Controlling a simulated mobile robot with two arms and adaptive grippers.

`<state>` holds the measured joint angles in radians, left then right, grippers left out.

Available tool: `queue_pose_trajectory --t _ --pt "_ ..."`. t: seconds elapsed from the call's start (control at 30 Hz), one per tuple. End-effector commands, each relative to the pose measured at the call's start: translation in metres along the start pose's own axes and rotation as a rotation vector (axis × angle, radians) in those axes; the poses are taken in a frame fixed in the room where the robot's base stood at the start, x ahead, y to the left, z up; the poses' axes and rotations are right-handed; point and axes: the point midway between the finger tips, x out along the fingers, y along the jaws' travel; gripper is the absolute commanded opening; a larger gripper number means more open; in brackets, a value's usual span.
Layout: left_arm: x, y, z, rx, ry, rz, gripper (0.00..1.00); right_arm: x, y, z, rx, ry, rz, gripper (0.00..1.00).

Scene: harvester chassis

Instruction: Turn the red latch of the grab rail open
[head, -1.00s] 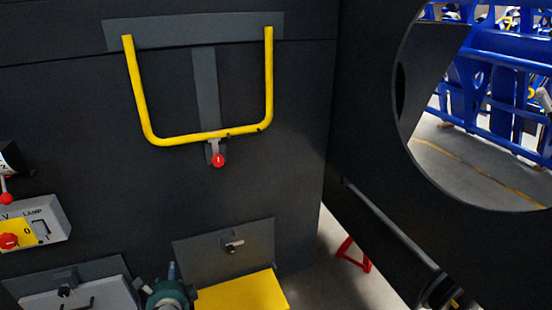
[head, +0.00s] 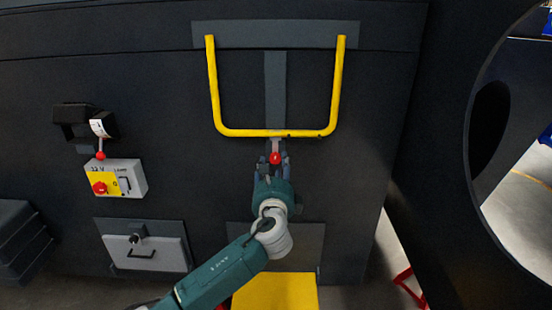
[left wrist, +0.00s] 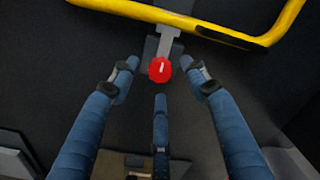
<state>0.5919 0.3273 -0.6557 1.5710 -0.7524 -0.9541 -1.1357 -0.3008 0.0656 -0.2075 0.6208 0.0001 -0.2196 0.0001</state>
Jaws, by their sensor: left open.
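The red latch (head: 275,158) is a round red knob with a small white mark, on a grey bracket under the middle of the yellow grab rail's (head: 232,132) lower bar. In the left wrist view the red latch (left wrist: 160,69) sits a little beyond and between the spread fingers. My left gripper (head: 273,163) is open, with its fingers around the latch area in the head view. The left wrist view shows the open left gripper (left wrist: 161,82) with several blue fingers, and no finger clearly touches the knob. My right gripper does not show.
A switch box (head: 131,168) with a red knob and a red-tipped lever (head: 101,155) are on the panel to the left. A grey drawer (head: 146,254) is below them. A yellow step (head: 276,294) lies below the rail. A dark wall with a round opening stands right.

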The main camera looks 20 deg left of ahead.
Motion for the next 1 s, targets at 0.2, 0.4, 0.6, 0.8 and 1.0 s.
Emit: queue_pose_trajectory --t 0.2,0.4,0.6,0.8,1.0 --pt "0.025 0.0 0.001 -0.001 0.0 0.001 0.46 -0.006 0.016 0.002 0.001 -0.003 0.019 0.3" --pt "0.03 0.001 -0.001 -0.002 0.001 0.001 0.46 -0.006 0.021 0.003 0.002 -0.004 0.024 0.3" --pt "0.03 0.001 -0.001 -0.002 0.001 0.001 0.4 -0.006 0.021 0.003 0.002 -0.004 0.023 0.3" --pt "0.03 0.001 0.0 -0.002 0.0 0.001 0.01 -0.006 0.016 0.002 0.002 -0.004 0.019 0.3" --pt "0.03 0.001 0.0 -0.009 0.0 0.001 0.01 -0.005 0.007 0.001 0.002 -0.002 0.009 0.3"
